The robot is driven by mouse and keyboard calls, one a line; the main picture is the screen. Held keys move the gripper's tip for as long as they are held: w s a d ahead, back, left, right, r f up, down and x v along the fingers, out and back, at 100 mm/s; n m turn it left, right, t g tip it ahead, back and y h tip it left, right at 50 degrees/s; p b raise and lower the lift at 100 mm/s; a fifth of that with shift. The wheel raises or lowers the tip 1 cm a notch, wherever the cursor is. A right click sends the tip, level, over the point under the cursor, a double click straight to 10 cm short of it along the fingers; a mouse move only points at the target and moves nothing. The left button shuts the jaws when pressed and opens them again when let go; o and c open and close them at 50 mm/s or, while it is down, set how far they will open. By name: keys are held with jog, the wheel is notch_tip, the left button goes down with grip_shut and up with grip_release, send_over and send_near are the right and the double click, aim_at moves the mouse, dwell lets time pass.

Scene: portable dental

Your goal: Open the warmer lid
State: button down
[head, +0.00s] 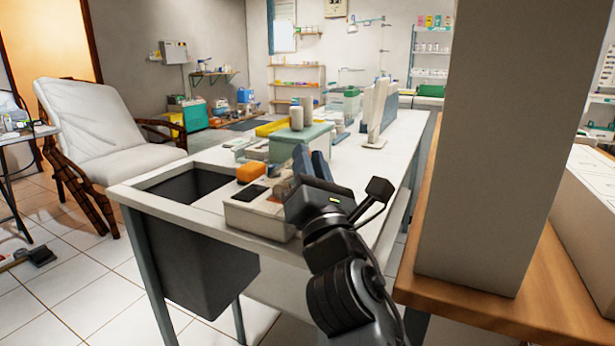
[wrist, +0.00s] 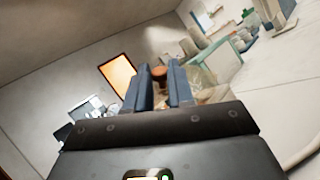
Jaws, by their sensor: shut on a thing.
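A low, pale box that appears to be the warmer (head: 258,222) stands at the near edge of the white table, just left of my gripper (head: 309,160). A dark panel (head: 250,192) shows on its top. My gripper's two blue-grey fingers point away over the box's right side. In the wrist view my gripper (wrist: 161,68) is shut on a small reddish-brown knob (wrist: 159,75) between its fingertips, which looks like the lid's knob. The lid is mostly hidden by my fingers and wrist, so I cannot tell its angle.
A tall grey box (head: 482,140) on a wooden table rises close on the right. A dark recess (head: 190,187) lies left.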

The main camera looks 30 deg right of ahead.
dwell(0.5)
jog(key=c, duration=1)
grip_release()
jog(key=shift+c, duration=0.2)
jog(key=b+v, duration=0.1)
jog(key=v, duration=0.4)
jog(key=shift+w+f, duration=0.1)
jog(key=shift+f, duration=0.05)
jog(key=s+a, duration=0.3)
jog(key=s, duration=0.8)
jog(key=shift+s+a, duration=0.2)
jog(key=shift+s, duration=0.2)
jog(key=shift+o, duration=0.2)
